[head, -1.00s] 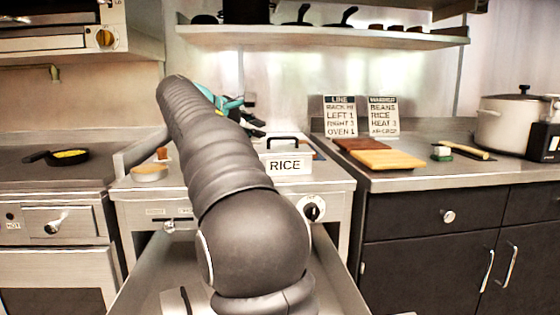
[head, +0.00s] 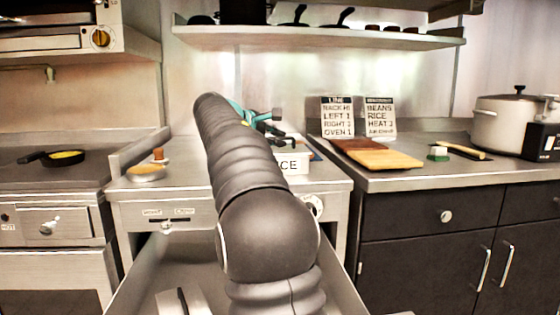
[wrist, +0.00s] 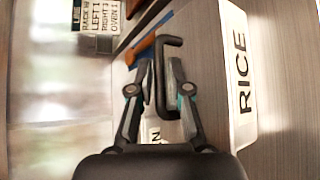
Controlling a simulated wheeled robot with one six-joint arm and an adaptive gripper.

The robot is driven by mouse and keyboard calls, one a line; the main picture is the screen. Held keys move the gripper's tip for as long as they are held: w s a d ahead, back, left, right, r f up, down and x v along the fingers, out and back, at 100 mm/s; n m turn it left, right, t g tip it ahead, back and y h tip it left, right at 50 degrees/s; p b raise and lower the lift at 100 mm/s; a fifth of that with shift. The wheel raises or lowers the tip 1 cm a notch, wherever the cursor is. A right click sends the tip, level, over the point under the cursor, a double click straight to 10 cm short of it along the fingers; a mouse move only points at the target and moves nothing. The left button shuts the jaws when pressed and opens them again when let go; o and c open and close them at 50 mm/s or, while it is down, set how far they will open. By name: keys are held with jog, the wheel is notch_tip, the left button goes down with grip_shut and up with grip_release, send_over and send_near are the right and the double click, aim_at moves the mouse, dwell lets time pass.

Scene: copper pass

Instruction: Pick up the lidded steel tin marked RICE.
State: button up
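The white-fronted RICE tin (head: 296,165) stands on the steel counter, its left part hidden behind my arm in the head view. In the wrist view the tin (wrist: 236,85) appears turned sideways on the right, with RICE readable. Its black bracket-shaped handle (wrist: 160,92) shows in the middle of that view. My gripper (wrist: 161,80) is at the handle, one finger on either side of its bar. The fingers look parted; contact with the bar is not clear. In the head view my gripper (head: 265,122) is partly hidden by my arm, above and behind the tin.
Wooden boards (head: 375,155) lie right of the tin, with two sign cards (head: 358,117) behind. A pan (head: 60,157) is farther left and a large pot (head: 508,122) far right. A shelf (head: 320,37) hangs above.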

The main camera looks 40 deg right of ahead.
grip_shut()
jog(key=shift+r, duration=0.1)
